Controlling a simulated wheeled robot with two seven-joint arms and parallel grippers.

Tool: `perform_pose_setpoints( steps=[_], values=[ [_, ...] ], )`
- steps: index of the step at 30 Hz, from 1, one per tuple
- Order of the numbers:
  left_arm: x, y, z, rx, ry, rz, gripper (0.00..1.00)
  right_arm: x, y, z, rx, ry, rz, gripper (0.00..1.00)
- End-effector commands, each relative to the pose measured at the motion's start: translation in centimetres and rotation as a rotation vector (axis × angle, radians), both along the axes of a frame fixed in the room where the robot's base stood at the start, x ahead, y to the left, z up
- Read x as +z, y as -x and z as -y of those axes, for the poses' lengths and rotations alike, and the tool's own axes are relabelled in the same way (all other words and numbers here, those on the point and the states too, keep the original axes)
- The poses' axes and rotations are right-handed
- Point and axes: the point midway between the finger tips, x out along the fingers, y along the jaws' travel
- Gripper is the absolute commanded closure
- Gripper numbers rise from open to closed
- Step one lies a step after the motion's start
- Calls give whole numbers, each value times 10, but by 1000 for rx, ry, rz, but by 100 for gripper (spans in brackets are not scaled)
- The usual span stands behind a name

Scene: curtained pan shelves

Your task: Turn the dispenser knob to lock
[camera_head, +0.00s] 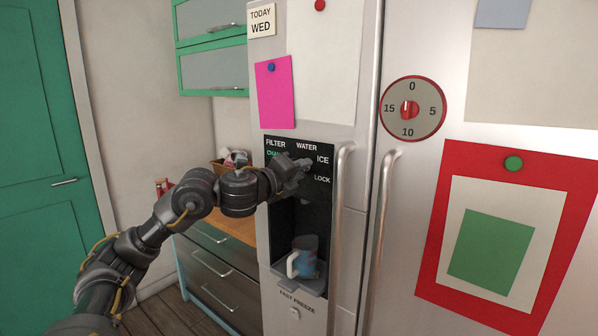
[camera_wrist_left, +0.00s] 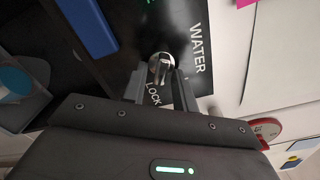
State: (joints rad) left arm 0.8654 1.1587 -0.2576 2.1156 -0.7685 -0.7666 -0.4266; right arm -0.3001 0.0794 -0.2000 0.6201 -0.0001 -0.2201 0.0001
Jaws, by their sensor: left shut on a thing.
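The dispenser (camera_head: 320,215) is a dark recess in the fridge door, with the labels FILTER, WATER, ICE and LOCK around its upper panel. My left gripper (camera_head: 298,172) is at this panel and hides the knob in the head view. In the left wrist view the small silvery round knob (camera_wrist_left: 161,66) sits between the fingertips of my left gripper (camera_wrist_left: 160,82), which are shut on it. The LOCK and WATER labels show beside it. Which label the knob points to is not clear. My right gripper is not in view.
A blue mug (camera_head: 305,258) with a white handle stands on the dispenser tray, below the gripper. Two vertical door handles (camera_head: 341,235) rise just right of the dispenser. A drawer cabinet (camera_head: 212,262) stands to the left, and a red dial timer (camera_head: 413,108) is on the right door.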

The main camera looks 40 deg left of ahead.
Motion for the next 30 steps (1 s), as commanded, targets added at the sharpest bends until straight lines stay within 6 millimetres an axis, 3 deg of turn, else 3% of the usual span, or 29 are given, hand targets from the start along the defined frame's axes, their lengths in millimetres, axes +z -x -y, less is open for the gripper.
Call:
perform_pose_setpoints(
  steps=[2, 3, 4, 14, 30],
  values=[
    [-1, 0, 0, -1, -2, -3, 95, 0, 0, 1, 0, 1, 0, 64],
    [-1, 0, 0, -1, -2, -3, 67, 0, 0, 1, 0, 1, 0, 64],
    [-1, 0, 0, -1, -2, -3, 65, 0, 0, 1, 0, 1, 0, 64],
    [0, 5, 0, 0, -3, 0, 65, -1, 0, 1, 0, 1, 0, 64],
    [-3, 95, 1, 2, -5, 0, 65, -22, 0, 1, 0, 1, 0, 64]
  ],
)
